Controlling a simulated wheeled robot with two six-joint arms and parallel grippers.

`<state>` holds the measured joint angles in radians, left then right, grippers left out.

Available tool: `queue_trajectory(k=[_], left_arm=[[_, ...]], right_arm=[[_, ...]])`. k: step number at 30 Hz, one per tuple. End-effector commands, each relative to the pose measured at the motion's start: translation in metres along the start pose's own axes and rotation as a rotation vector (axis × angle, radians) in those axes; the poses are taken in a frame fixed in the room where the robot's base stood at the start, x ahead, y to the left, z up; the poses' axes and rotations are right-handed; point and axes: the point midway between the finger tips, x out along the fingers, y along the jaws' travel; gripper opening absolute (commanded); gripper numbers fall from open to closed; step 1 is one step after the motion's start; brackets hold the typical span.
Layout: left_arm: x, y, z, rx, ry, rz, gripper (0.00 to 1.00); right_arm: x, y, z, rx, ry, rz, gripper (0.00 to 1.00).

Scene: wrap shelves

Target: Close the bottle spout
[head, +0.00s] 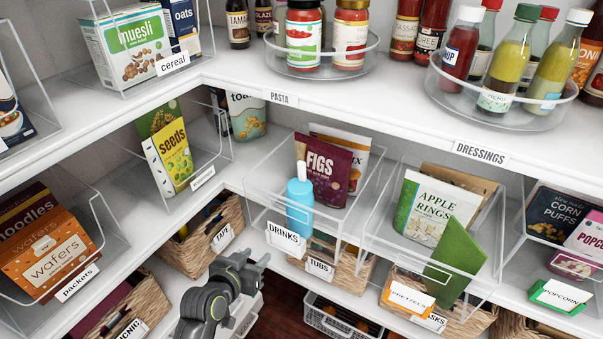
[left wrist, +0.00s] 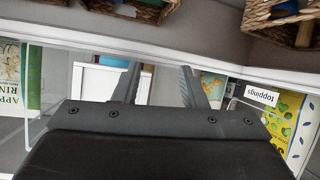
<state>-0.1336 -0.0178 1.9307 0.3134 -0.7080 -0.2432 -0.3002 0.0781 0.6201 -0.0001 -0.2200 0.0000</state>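A light blue bottle (head: 300,205) stands upright on the middle shelf behind the DRINKS label, left of the purple figs pouch. Its narrow white spout (head: 301,171) points straight up from the top. My left gripper (head: 252,262) is below and left of the bottle, in front of the shelf corner, and does not touch it. In the left wrist view, the two fingers of this gripper (left wrist: 158,87) are spread apart with no object held between them. I cannot make out the bottle for sure in the left wrist view. My right gripper is not in view.
A figs pouch (head: 323,171) stands in a clear bin right of the bottle. A seeds pouch (head: 168,158) is to the left. Wicker baskets (head: 203,238) sit below, and the upper shelf edge (head: 330,110) runs above. Dark floor shows beneath.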

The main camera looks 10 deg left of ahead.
Motion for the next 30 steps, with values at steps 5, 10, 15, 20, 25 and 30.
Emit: queue_trajectory(k=[5, 10, 15, 20, 25, 30], left_arm=[[-0.041, 0.028, -0.088, 0.052, 0.203, 0.072, 0.38], [-0.089, 0.050, -0.143, 0.105, 0.351, 0.123, 0.38], [-0.116, 0.061, -0.166, 0.134, 0.422, 0.148, 0.38], [-0.114, 0.065, -0.173, 0.139, 0.434, 0.153, 0.38], [-0.091, 0.070, -0.185, 0.137, 0.433, 0.154, 0.38], [-0.062, 0.075, -0.198, 0.138, 0.432, 0.154, 0.38]], right_arm=[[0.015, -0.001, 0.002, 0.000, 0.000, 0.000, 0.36], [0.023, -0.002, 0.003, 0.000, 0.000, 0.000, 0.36], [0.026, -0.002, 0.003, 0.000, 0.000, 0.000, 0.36], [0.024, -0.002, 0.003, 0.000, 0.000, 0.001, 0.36], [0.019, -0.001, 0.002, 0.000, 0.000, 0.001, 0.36], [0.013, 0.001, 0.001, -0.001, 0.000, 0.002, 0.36]])
